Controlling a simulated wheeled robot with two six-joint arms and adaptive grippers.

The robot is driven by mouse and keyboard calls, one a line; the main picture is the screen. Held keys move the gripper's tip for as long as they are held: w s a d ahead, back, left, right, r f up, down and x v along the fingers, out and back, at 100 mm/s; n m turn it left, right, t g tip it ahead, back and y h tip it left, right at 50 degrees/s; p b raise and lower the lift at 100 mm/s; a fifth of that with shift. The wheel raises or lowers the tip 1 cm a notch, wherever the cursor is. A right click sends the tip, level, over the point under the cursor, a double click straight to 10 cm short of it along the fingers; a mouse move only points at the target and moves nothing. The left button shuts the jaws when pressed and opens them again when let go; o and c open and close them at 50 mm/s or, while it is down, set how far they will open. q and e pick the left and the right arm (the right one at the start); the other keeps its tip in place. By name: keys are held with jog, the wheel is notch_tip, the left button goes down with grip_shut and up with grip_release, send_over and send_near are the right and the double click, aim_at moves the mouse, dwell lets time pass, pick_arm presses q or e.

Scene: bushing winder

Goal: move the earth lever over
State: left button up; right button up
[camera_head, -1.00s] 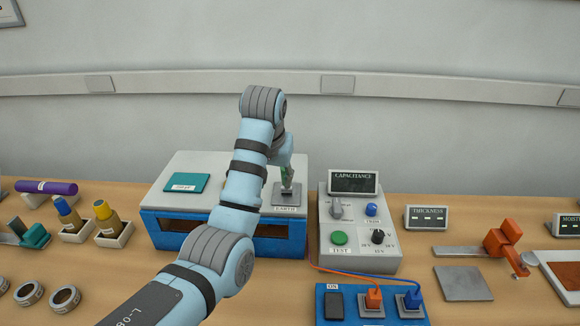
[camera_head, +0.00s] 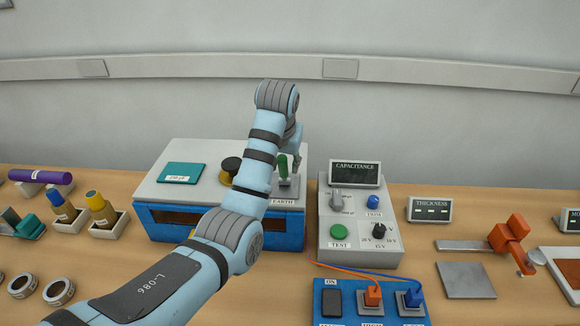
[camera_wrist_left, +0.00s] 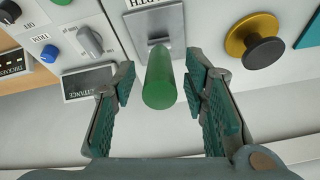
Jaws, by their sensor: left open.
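The earth lever has a green handle (camera_wrist_left: 164,80) on a grey metal plate (camera_wrist_left: 155,22) in the left wrist view. In the head view the green lever (camera_head: 283,167) stands on the box top above the EARTH label (camera_head: 283,201), partly covered by my arm. My left gripper (camera_wrist_left: 160,84) is open, one finger on each side of the green handle. A gap shows between the handle and the left-hand finger; the right-hand finger is closer, and I cannot tell whether it touches. My right gripper is not in view.
A black knob with a brass ring (camera_head: 231,166) and a teal plate (camera_head: 181,172) are on the same box. The capacitance meter (camera_head: 354,174) and its control panel (camera_head: 335,255) stand just right. A blue socket block (camera_head: 330,311) lies in front.

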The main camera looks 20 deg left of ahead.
aim_at(283, 177)
pick_arm(q)
jog(key=shift+x, duration=1.1)
jog(key=shift+w+a+f, duration=0.1)
jog(key=shift+w+f, duration=0.1)
jog(key=shift+f, duration=0.4)
jog(key=shift+s+r, duration=0.1)
jog(key=shift+r, duration=0.05)
grip_shut()
